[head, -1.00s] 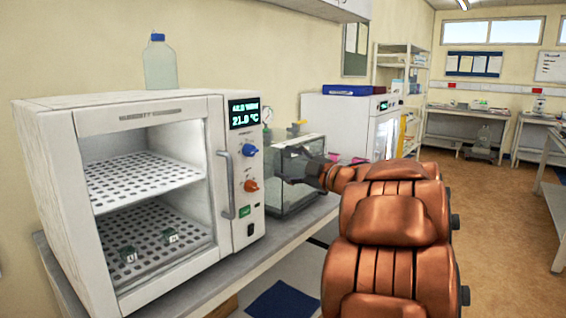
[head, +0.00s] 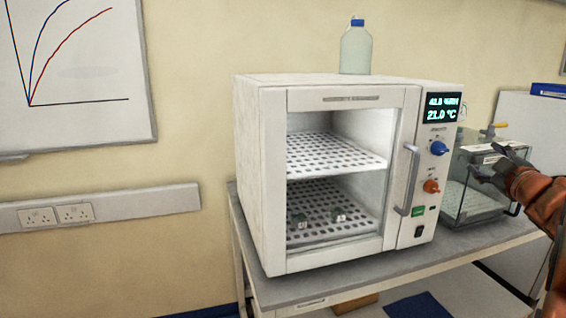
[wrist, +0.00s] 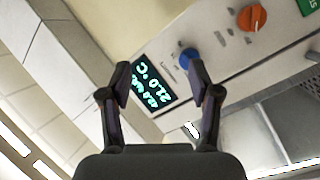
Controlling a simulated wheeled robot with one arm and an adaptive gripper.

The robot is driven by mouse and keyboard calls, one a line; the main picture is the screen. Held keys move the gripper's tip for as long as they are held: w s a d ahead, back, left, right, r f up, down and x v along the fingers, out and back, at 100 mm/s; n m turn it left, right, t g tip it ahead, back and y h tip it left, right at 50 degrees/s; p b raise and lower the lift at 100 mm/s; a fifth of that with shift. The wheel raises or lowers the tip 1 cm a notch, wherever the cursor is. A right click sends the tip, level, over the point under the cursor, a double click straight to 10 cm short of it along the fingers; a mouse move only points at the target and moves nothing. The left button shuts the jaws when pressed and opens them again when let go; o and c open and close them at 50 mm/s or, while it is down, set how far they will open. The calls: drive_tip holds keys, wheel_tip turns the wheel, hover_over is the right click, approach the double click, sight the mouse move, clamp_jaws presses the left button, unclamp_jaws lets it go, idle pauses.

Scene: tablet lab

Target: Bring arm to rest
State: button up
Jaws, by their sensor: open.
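My gripper (head: 492,165) is at the right of the head view, in front of the glass tank and to the right of the oven-like cabinet. In the wrist view my gripper (wrist: 160,82) has its two fingers spread apart with nothing between them. Beyond the fingers, the wrist view shows the cabinet's lit display (wrist: 153,84), its blue knob (wrist: 189,60) and orange knob (wrist: 252,18). My copper-coloured arm is mostly cut off by the right edge of the head view.
The white cabinet (head: 262,180) stands on a grey bench (head: 330,276), its door shut. Two small dark items lie on its lower shelf. A bottle (head: 355,50) stands on top. The glass tank (head: 470,205) is to the right. A whiteboard (head: 85,75) hangs at left.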

drive_tip(key=s+a+f+m+g+h+p, duration=0.1)
drive_tip(key=s+a+f+m+g, duration=0.5)
drive_tip(key=f, duration=0.3)
drive_tip(key=s+a+f+m+g+h+p, duration=0.1)
drive_tip(key=s+a+f+m+g+p, duration=0.15)
drive_tip(key=s+a+f+g, duration=0.45)
drive_tip(key=s+a+f+g+y, duration=0.2)
drive_tip(key=s+a+f+g, duration=0.1)
drive_tip(key=s+a, duration=0.6)
drive_tip(key=s+a+f+g+y, duration=0.2)
drive_tip(key=s+a+f, duration=0.4)
drive_tip(key=s+a, duration=0.4)
drive_tip(key=s+g, duration=0.1)
drive_tip(key=s, duration=0.4)
drive_tip(key=shift+s+a+g+y, duration=0.2)
drive_tip(key=shift+s+g+y, duration=0.1)
drive_tip(key=shift+g+y, duration=0.1)
drive_tip(key=shift+f, duration=0.1)
